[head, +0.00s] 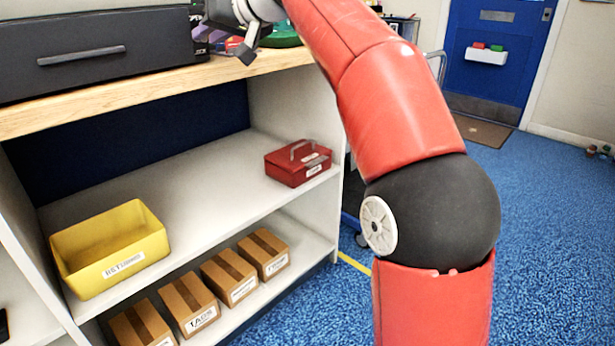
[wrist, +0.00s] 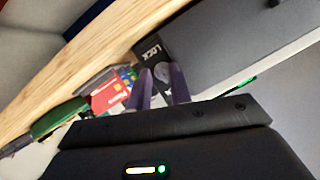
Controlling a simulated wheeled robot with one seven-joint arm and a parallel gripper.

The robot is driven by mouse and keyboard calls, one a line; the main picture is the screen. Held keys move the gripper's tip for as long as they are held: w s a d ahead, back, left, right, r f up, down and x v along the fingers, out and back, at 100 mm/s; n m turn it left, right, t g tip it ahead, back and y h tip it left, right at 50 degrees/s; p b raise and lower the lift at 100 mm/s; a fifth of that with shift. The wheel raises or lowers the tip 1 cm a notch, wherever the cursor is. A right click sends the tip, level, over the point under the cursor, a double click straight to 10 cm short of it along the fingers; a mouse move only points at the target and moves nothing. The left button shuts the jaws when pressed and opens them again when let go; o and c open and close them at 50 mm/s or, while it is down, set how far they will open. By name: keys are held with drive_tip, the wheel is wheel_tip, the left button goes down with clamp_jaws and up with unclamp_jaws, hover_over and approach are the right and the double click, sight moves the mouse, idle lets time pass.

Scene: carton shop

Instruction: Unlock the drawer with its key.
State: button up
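The dark grey drawer (head: 85,58) with a bar handle sits at the left end of the wooden counter in the head view. It appears shut. In the wrist view its grey front (wrist: 225,45) fills the upper right. Beside it is a black plate (wrist: 150,48) marked "LOCK", with a round grey part (wrist: 163,71) on or before it. My gripper (wrist: 161,75) points at this plate, its two fingers apart on either side of the round part. I see no clear contact. I cannot make out a key. In the head view my gripper (head: 247,45) is partly cut off at the top.
Colourful small items (wrist: 108,90) and a green object (wrist: 60,117) lie on the counter near the lock. Below, the shelves hold a yellow bin (head: 110,250), a red box with a handle (head: 298,163) and several cartons (head: 230,278). Blue floor at right is open, towards a blue door (head: 495,50).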

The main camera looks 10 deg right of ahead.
drive_tip(key=s+d+m+y+b, duration=0.5)
drive_tip(key=d+m, duration=0.2)
drive_tip(key=m, duration=0.4)
drive_tip(key=s+d+f+n+g+h+p, duration=0.1)
drive_tip(key=s+f+h+p, duration=0.3)
drive_tip(key=s+f, duration=0.6)
drive_tip(key=s+d+f+n+g+h+p, duration=0.2)
drive_tip(key=s+f+h, duration=0.4)
drive_tip(key=s+f, duration=0.5)
drive_tip(key=shift+d+n+g+h+p, duration=0.35)
drive_tip(key=shift+d+n+p, duration=0.25)
drive_tip(key=shift+d+p, duration=0.6)
drive_tip(key=shift+f, duration=0.1)
drive_tip(key=s+d+f+n+h+p, duration=0.1)
drive_tip(key=s+d+f+n+h, duration=0.1)
drive_tip(key=s+d+f, duration=0.3)
drive_tip(key=s+f+g+h, duration=0.1)
drive_tip(key=s+f, duration=0.3)
drive_tip(key=shift+f+n, duration=0.15)
drive_tip(key=shift+n, duration=0.25)
